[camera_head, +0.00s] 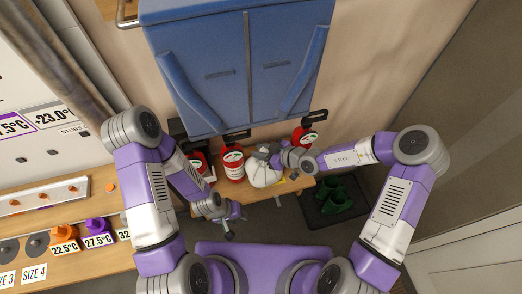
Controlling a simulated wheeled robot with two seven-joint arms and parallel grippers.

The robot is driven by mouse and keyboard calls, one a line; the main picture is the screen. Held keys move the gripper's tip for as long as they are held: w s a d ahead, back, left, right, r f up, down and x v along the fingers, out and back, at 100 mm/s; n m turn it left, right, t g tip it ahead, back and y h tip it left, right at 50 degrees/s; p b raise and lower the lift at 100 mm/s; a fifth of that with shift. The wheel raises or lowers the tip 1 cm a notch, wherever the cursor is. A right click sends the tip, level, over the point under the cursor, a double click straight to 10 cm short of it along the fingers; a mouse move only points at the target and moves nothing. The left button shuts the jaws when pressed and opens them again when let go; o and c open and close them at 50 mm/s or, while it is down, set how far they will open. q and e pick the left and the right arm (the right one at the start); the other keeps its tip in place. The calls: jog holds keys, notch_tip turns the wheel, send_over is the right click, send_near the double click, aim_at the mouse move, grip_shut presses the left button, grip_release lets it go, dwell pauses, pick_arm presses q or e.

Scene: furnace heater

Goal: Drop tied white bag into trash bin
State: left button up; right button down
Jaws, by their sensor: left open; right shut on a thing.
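The white bag (263,174) has a dark top and is at the wooden bench, right of a red extinguisher. My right gripper (273,160) is shut on the top of the bag, reaching in from the right. I cannot tell whether the bag rests on the bench or hangs just above it. My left gripper (231,228) is open and empty, lower and to the left of the bag, in front of the bench. I cannot make out a trash bin in this view.
Red extinguishers (232,164) stand along the wall at the bench (293,185). A blue cabinet (240,65) hangs above. Green boots (337,198) stand on a dark tray on the floor at right. A wooden counter (75,250) with labelled parts is at left.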

jog(key=c, duration=0.9)
grip_release()
